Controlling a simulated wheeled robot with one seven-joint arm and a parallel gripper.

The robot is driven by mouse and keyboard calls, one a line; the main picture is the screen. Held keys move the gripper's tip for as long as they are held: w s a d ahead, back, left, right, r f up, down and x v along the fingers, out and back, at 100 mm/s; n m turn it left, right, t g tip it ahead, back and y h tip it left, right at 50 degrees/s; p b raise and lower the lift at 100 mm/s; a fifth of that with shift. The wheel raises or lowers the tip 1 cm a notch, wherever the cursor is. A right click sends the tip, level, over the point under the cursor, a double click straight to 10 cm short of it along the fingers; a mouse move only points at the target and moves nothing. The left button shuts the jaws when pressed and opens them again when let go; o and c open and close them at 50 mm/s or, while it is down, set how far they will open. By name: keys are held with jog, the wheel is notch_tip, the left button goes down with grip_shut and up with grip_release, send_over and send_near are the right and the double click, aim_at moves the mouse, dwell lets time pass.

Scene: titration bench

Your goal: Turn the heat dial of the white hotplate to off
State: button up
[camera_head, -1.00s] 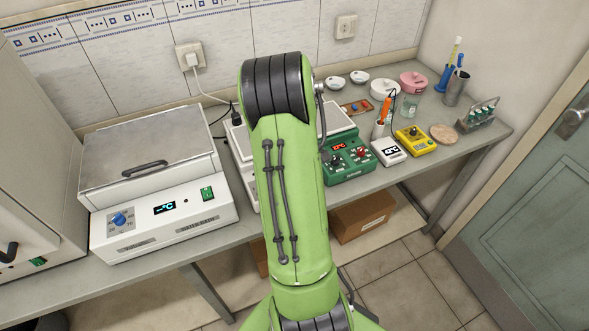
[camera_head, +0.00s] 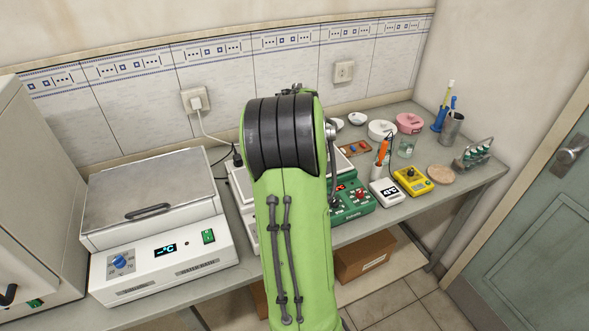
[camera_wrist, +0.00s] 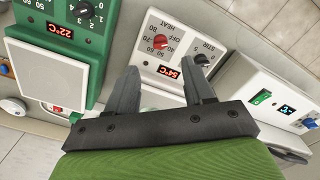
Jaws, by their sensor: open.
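The white hotplate (camera_wrist: 181,47) shows its front panel in the wrist view, with a lit red display (camera_wrist: 168,71). Its red heat dial (camera_wrist: 160,41) is beside the printed OFF and HEAT; its exact setting is too small to read. A dark stir dial (camera_wrist: 202,59) sits to the right. My gripper (camera_wrist: 160,72) is open and empty, its two fingers apart, and the panel shows between and beyond the fingertips. The heat dial appears just beyond them, apparently untouched. In the head view my arm hides most of the white hotplate (camera_head: 241,190) and my gripper.
The green hotplate (camera_wrist: 58,45) stands close beside the white one; it also shows in the head view (camera_head: 352,205). The white water bath (camera_head: 158,250) stands on the other side. A power cable (camera_head: 206,125) runs behind.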

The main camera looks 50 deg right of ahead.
notch_tip(320, 180, up, 6)
jog(key=shift+f+p, duration=0.1)
jog(key=shift+p, duration=0.35)
